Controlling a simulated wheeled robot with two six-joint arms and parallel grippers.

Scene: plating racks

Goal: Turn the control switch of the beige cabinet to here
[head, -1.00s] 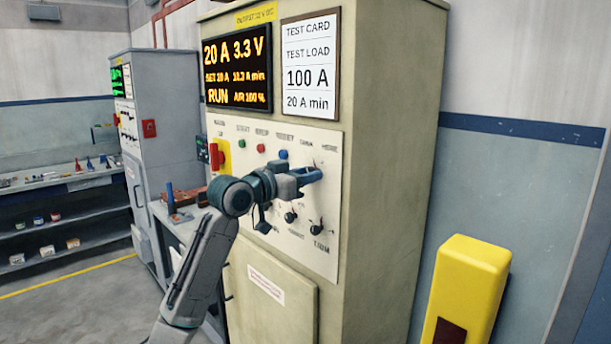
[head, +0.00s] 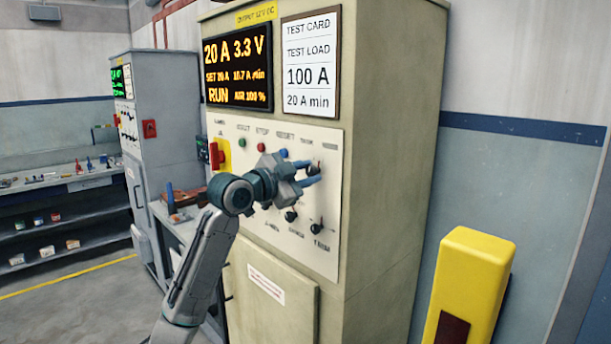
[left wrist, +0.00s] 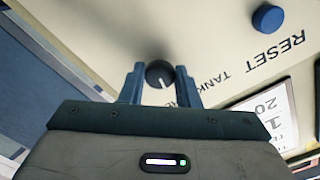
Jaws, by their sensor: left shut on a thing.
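The beige cabinet (head: 390,120) stands in the middle of the head view, with a pale control panel (head: 330,250) on its front. My left gripper (head: 315,173) is at the upper right of this panel. In the left wrist view its two blue fingers (left wrist: 160,82) are shut on a round black knob (left wrist: 159,72), one finger on each side. The knob has a white pointer line. It also shows partly in the head view (head: 314,167). Lettering beside it reads TANK; other lettering is partly hidden by a finger. My right gripper is not in view.
A blue RESET button (left wrist: 267,18) is near the held knob. Other black knobs (head: 316,228) sit lower on the panel, and a red switch (head: 217,156) is at its left. A yellow post (head: 470,275) stands right of the cabinet.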

